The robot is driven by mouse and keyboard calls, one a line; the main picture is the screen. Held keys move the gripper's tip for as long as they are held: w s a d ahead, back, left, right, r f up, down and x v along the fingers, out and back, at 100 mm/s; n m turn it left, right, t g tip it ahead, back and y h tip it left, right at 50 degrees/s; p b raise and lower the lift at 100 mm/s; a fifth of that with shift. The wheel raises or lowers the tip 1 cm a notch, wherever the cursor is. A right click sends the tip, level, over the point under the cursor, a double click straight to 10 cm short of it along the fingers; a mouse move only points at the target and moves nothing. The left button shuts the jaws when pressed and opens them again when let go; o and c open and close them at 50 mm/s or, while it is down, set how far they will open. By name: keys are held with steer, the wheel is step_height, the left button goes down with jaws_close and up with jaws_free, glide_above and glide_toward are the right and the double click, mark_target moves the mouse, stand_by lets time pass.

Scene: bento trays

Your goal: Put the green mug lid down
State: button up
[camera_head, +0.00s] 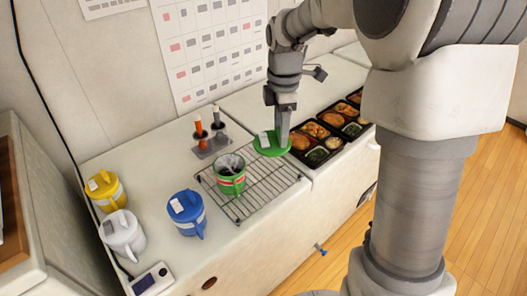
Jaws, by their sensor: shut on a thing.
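The green mug lid (271,149) is a flat green disc with a white label on its top. My gripper (280,138) is shut on the lid, at the lid's right part. The lid is above or at the back right of the wire rack; I cannot tell whether it touches anything below. The green mug (231,181) stands upright and open on the wire rack (268,196), to the left of and nearer than the lid. Dark contents show inside it.
Lidded yellow (105,193), white (122,238) and blue (187,216) mugs stand left of the rack. A holder (211,147) with two markers is behind it. Bento trays (318,154) lie to the right. The rack's front right is clear. A small display device (151,280) lies at the front.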

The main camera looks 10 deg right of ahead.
step_height(320, 180, down, 16)
steer(key=s+d+m, duration=0.2)
steer(key=d+m, duration=0.1)
steer(key=m, duration=1.5)
steer(key=shift+s+r+m, duration=0.15)
steer(key=shift+s+m, duration=0.15)
